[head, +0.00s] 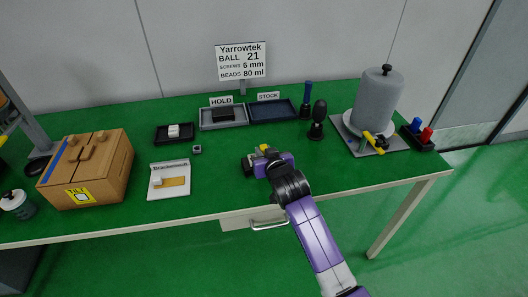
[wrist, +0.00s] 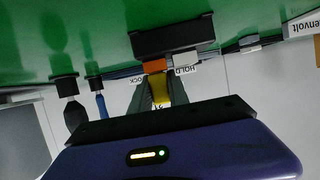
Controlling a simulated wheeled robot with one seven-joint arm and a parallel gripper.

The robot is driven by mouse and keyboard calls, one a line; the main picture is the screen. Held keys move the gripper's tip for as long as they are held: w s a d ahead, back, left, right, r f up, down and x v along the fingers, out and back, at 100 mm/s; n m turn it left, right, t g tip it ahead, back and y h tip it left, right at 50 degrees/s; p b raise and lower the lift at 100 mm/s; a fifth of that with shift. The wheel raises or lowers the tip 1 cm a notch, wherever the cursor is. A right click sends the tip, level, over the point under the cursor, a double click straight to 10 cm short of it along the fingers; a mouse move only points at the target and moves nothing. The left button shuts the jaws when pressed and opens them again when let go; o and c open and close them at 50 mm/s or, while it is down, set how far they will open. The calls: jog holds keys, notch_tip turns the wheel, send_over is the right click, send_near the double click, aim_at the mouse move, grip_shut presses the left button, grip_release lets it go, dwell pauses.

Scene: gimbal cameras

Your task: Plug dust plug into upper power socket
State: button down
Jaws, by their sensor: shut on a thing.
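My gripper (head: 264,153) is at the front middle of the bench, its jaws shut on a small yellow piece, apparently the dust plug (wrist: 161,90). In the head view the yellow piece (head: 265,147) shows just above the purple gripper body. A black block (wrist: 172,38) stands just beyond the fingertips, with an orange part (wrist: 155,66) and a white part (wrist: 185,59) along its edge. The orange part borders the yellow piece; I cannot tell whether they touch. The block (head: 248,165) is partly hidden by my gripper in the head view. No socket opening can be made out.
Behind are the HOLD tray (head: 224,122) with a dark item and the STOCK tray (head: 286,112). A black stand (head: 317,130) is behind right, a large grey cylinder (head: 377,100) further right. Green bench right of my gripper is clear.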

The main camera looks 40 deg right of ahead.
jog(key=shift+f, duration=0.2)
jog(key=c, duration=1.2)
grip_release()
jog(key=shift+f, duration=0.1)
jog(key=shift+o, duration=0.2)
jog(key=shift+a, duration=0.1)
jog(key=shift+s, duration=0.1)
jog(key=shift+r+v, duration=0.15)
jog(key=shift+v, duration=1.8)
jog(key=shift+r+v, duration=0.1)
jog(key=shift+v, duration=1.8)
